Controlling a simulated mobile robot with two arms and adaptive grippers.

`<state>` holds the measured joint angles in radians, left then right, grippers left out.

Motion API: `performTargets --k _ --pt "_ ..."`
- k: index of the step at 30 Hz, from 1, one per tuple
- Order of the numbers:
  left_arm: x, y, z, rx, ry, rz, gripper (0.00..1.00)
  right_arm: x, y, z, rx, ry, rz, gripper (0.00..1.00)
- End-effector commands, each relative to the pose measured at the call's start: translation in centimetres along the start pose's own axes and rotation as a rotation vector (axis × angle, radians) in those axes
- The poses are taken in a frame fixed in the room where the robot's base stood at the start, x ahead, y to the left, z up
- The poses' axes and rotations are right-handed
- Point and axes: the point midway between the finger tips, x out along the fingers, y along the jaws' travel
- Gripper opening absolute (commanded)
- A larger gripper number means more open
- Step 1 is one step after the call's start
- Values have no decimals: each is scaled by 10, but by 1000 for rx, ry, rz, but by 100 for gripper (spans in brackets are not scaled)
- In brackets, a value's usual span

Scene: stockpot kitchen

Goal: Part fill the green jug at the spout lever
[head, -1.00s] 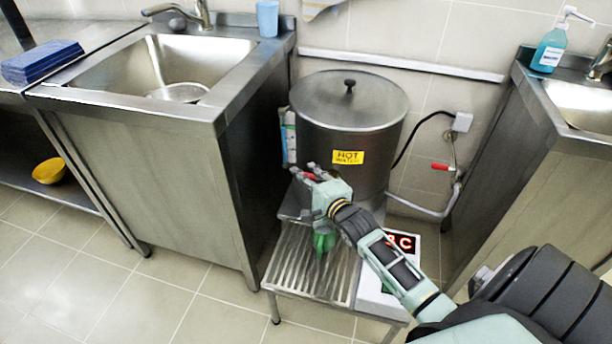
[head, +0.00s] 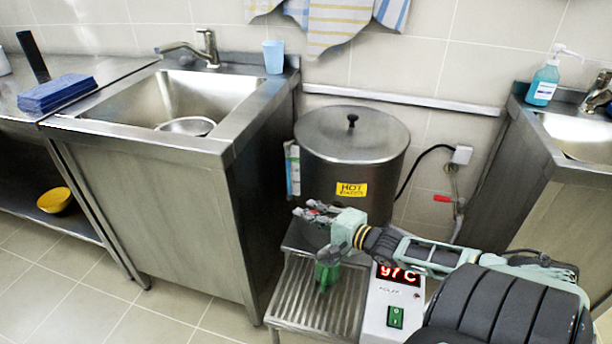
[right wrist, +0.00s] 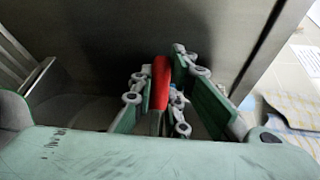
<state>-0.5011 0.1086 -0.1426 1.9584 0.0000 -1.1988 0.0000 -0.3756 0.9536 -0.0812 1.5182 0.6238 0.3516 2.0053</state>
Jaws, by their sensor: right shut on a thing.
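The large steel hot-water pot (head: 350,130) stands on the steel stand, lid on, with a yellow "HOT" label. My right gripper (head: 308,210) is at the pot's lower front, shut on the red spout lever. In the right wrist view the red lever (right wrist: 160,82) shows between the fingers of my right gripper (right wrist: 165,95). The green jug (head: 327,273) stands on the slatted tray (head: 300,300), below my right gripper, which partly hides it. The spout is hidden, and I cannot see any water or the level in the jug. My left gripper is out of view.
A white control box (head: 395,305) with a red "97 C" display and a green switch sits right of the slatted tray. A sink cabinet (head: 150,210) stands close on the left, another sink unit (head: 520,190) on the right. Tiled floor lies in front.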

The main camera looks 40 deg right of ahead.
Motion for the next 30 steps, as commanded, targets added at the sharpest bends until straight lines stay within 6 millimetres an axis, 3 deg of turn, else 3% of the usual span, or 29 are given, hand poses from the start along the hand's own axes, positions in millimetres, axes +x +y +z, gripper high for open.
performTargets --k 10,11,17,30 --pt "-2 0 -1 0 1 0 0 -1 3 0 -1 -4 7 0" --pt "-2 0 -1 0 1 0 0 -1 3 0 -1 -4 7 16" --pt "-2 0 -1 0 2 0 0 -1 2 0 -1 -4 5 33" --pt "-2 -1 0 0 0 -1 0 -8 1 0 0 -5 4 33"
